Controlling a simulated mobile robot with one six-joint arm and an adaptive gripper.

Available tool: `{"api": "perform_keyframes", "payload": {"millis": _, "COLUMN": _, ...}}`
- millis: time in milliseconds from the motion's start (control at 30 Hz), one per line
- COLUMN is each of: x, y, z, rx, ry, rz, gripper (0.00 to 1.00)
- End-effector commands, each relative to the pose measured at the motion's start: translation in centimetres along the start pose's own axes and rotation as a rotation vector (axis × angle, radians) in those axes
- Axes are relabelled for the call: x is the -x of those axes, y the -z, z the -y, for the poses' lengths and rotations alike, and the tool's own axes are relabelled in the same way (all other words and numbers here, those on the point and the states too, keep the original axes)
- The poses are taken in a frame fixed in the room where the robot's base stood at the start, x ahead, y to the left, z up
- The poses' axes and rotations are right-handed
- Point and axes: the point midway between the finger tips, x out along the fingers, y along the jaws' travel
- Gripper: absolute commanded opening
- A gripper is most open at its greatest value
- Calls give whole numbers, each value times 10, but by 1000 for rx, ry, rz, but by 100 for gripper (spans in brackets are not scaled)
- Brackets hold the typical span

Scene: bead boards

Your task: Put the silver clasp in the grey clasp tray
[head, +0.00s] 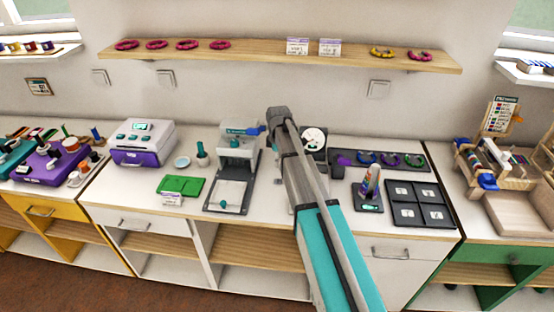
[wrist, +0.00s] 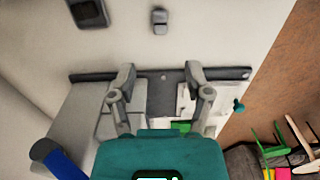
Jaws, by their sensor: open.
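I cannot make out a silver clasp in either view. A dark grey tray (head: 420,226) with several labelled compartments lies on the right part of the white counter; I cannot tell if it is the grey clasp tray. In the wrist view my gripper (wrist: 160,83) is open, with its fingers wide apart and nothing visible between them. In the head view my arm rises across the middle of the counter, and its far end is near the wall, above the counter. The fingers cannot be made out there. The arm hides part of the counter.
A grey press-like stand (head: 238,158) is left of my arm, with a green mat (head: 181,186) and a purple-white machine (head: 142,144) further left. A round dial (head: 314,138) and a dark board with coloured rings (head: 400,161) are to the right. A wooden shelf (head: 260,52) hangs above.

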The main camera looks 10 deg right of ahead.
Motion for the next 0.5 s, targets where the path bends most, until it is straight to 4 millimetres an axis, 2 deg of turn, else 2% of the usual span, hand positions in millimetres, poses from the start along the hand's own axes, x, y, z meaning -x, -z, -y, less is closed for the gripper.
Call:
{"api": "perform_keyframes", "payload": {"millis": 33, "x": 9, "y": 0, "z": 0, "rx": 0, "ry": 0, "rz": 0, "gripper": 64}}
{"api": "perform_keyframes", "payload": {"millis": 200, "x": 19, "y": 0, "z": 0, "rx": 0, "ry": 0, "rz": 0, "gripper": 64}}
{"api": "perform_keyframes", "payload": {"millis": 500, "x": 25, "y": 0, "z": 0, "rx": 0, "ry": 0, "rz": 0, "gripper": 64}}
